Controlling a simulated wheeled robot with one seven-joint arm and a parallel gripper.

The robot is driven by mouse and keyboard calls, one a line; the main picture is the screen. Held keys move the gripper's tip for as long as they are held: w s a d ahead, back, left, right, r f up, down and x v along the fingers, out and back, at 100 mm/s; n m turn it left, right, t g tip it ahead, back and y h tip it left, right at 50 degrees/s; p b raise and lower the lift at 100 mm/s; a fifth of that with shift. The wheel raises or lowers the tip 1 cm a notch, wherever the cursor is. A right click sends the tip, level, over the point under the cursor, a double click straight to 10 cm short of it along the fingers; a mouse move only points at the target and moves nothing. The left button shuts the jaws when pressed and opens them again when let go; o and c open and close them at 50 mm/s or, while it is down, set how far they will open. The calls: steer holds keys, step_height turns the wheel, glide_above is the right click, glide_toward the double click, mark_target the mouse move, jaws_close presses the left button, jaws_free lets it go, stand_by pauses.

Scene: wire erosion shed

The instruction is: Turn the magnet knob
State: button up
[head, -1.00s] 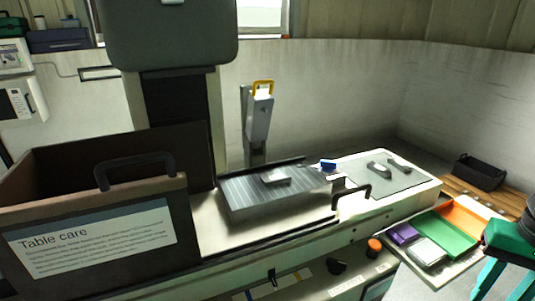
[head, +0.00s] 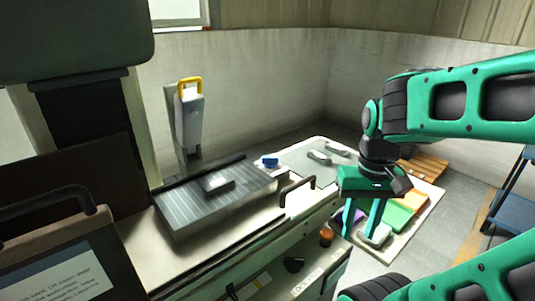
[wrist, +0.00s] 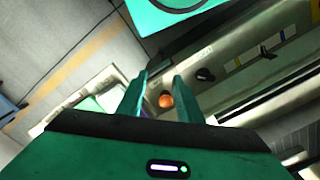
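A black knob (head: 293,264) sits on the front face of the machine base, below the worktable. An orange round knob (head: 326,237) is to its right on the same face. I cannot read which label marks the magnet. In the wrist view the orange knob (wrist: 166,100) shows between my fingers, and the black knob (wrist: 205,74) lies just right of the fingertips. My gripper (head: 361,228) is open and empty, to the right of both knobs and apart from them. The wrist view shows the two fingers (wrist: 160,80) spread.
A black lever (wrist: 267,52) is beside a coloured strip on the front face. A black handle (head: 297,188) stands at the table's front edge. Coloured trays (head: 402,210) lie behind my gripper.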

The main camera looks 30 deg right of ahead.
steer(key=w+r+n, duration=0.4)
steer(key=w, duration=0.4)
steer(key=w+r+n, duration=0.3)
steer(key=w+r, duration=0.1)
steer(key=w, duration=0.4)
step_height(320, 180, up, 4)
steer(key=f+n, duration=0.1)
steer(key=n, duration=0.9)
glide_above(270, 157)
step_height(270, 157, down, 10)
steer(key=shift+w, duration=0.15)
jaws_close()
